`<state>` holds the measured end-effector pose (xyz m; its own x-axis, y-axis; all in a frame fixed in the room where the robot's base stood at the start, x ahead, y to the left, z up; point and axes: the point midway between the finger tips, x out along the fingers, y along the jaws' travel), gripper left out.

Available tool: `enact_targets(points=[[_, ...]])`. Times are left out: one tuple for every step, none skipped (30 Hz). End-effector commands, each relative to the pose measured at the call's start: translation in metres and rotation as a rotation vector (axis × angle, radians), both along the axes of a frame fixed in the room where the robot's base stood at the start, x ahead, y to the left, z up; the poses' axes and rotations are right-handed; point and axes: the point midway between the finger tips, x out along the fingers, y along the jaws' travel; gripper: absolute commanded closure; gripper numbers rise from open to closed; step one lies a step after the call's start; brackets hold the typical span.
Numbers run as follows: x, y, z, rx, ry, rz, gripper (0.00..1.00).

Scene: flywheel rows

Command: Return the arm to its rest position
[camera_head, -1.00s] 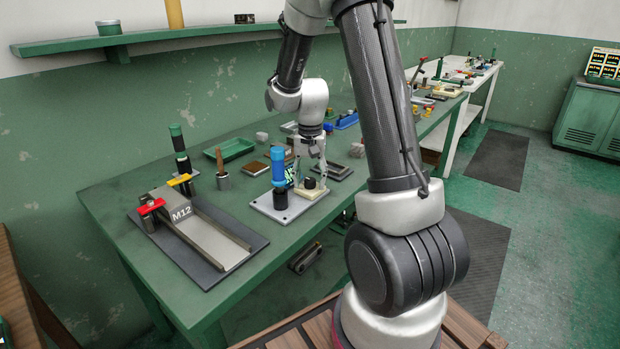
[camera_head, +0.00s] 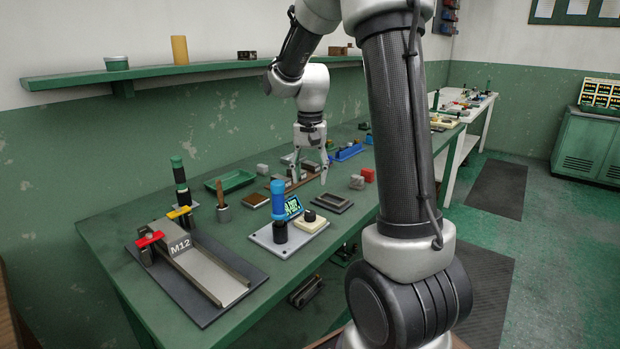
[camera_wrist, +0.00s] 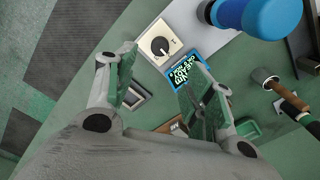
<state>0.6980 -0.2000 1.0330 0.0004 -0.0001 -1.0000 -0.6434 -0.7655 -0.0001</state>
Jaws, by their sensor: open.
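My gripper (camera_head: 310,170) hangs from my arm above the green workbench (camera_head: 150,236), over the far side of the plate with the blue-topped tool. In the wrist view my gripper (camera_wrist: 158,95) has its two fingers spread well apart with nothing between them but the bench further below. The blue-topped tool (camera_head: 279,198) stands upright on a light plate (camera_head: 268,240), beside a small lit display (camera_head: 293,207) and a cream block with a black knob (camera_head: 310,221). All three also show in the wrist view, beyond the fingertips.
A grey M12 fixture (camera_head: 205,265) with red and yellow clamps lies at the bench's front left. A green tray (camera_head: 231,181), a brush in a cup (camera_head: 223,209) and a dark tray (camera_head: 334,202) stand nearby. A green shelf (camera_head: 170,73) runs along the wall above.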

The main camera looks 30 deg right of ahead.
Motion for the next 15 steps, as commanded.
enact_targets(points=[[0.0, 0.0, -0.0001, 0.0, 0.0, 0.0, 0.47], [0.0, 0.0, -0.0002, 0.0, 0.0, 0.0, 0.47], [0.0, 0.0, -0.0002, 0.0, 0.0, 0.0, 0.47], [0.0, 0.0, -0.0002, 0.0, 0.0, 0.0, 0.47], [0.0, 0.0, -0.0002, 0.0, 0.0, 0.0, 0.47], [0.0, 0.0, -0.0003, 0.0, 0.0, 0.0, 0.47], [0.0, 0.0, -0.0003, 0.0, 0.0, 0.0, 0.47], [0.0, 0.0, -0.0003, 0.0, 0.0, 0.0, 0.47], [0.0, 0.0, -0.0003, 0.0, 0.0, 0.0, 0.47], [0.0, 0.0, -0.0004, 0.0, 0.0, 0.002, 0.47], [0.0, 0.0, -0.0004, 0.0, 0.0, 0.008, 0.47], [0.0, 0.0, -0.0004, 0.0, 0.0, 0.022, 0.47], [-0.0001, 0.0, -0.0004, 0.001, 0.001, 0.041, 0.47], [-0.0004, 0.0, -0.0004, 0.0, 0.002, 0.064, 0.47], [-0.0042, 0.0006, -0.0031, 0.002, 0.012, 0.105, 0.47]])
